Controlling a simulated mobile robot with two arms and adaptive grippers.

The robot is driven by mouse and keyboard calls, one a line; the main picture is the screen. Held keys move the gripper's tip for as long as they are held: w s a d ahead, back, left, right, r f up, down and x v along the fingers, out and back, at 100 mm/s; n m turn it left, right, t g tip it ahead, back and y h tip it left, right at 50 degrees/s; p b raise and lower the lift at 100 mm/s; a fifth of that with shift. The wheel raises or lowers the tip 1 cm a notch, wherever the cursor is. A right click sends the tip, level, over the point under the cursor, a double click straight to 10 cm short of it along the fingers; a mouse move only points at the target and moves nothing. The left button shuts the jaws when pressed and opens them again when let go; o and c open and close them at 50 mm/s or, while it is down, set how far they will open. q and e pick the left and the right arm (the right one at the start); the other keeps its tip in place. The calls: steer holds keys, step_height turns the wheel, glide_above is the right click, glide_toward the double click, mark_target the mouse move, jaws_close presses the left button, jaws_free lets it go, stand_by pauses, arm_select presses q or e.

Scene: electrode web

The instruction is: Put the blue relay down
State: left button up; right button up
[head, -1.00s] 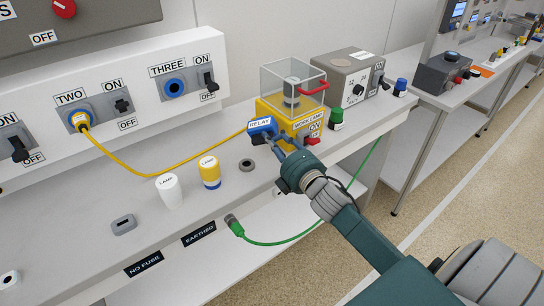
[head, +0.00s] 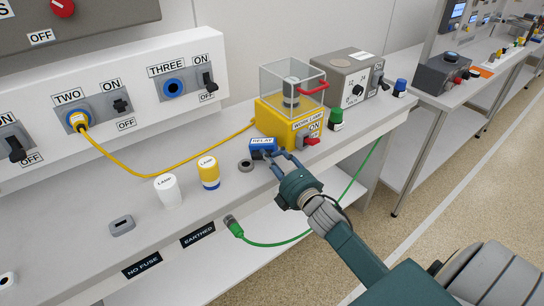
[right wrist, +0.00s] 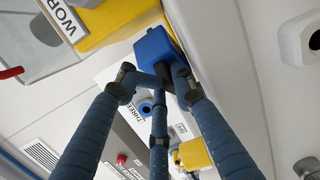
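The blue relay (head: 263,148), with its RELAY label facing up, is at the bench top just in front of the yellow work lamp base. I cannot tell whether it touches the bench. My right gripper (head: 279,160) is shut on the relay's near right side. In the right wrist view, the blue relay (right wrist: 154,46) sits at the fingertips of my right gripper (right wrist: 157,78). The fingers partly hide it. My left gripper is not in view.
The work lamp (head: 276,122) stands behind the relay. The bench is clear around the grey block (head: 121,225).

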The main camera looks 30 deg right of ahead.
steer(key=shift+r, duration=0.25)
steer(key=shift+s+f, duration=0.15)
steer(key=shift+s, duration=0.15)
steer(key=s+b, duration=0.1)
steer(key=s, duration=1)
steer(key=shift+s+a, duration=0.2)
steer(key=shift+a, duration=0.1)
